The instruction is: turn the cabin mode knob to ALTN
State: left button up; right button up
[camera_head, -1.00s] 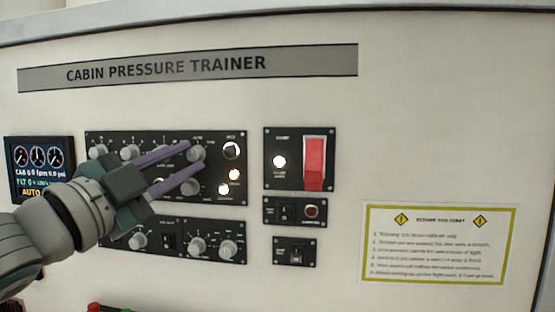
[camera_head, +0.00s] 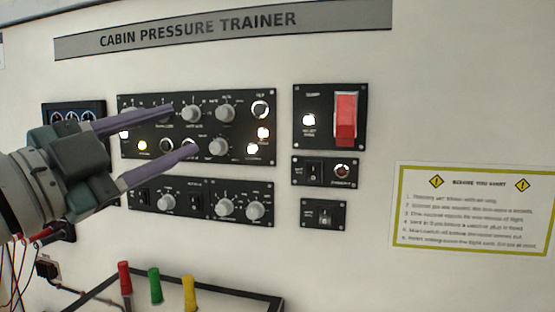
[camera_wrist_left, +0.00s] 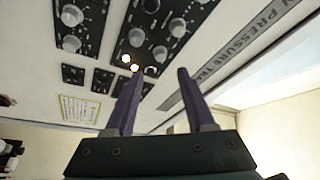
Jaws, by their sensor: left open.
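The black upper control panel (camera_head: 268,152) carries several grey knobs. Its upper right knob (camera_head: 225,112) looks like the cabin mode knob, but the small labels are too blurred to confirm this or its setting. My left gripper (camera_head: 184,131) is open, its two purple fingers spread, their tips left of that knob and apart from it. The fingers cover part of the panel's left side. In the left wrist view, the open fingers (camera_wrist_left: 160,74) have nothing between them, and the panel's knobs lie beyond and to the left. My right gripper is not in view.
A red guarded switch (camera_head: 345,117) and small switch panels (camera_head: 324,214) sit to the right. A lower knob panel (camera_head: 265,188) is below. Red, green and yellow handles (camera_head: 155,285) stand at the bottom. A framed notice (camera_head: 470,210) hangs at right.

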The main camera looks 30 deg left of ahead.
pick_arm(q)
jog(key=shift+b+v, duration=0.4)
jog(key=shift+v, duration=0.85)
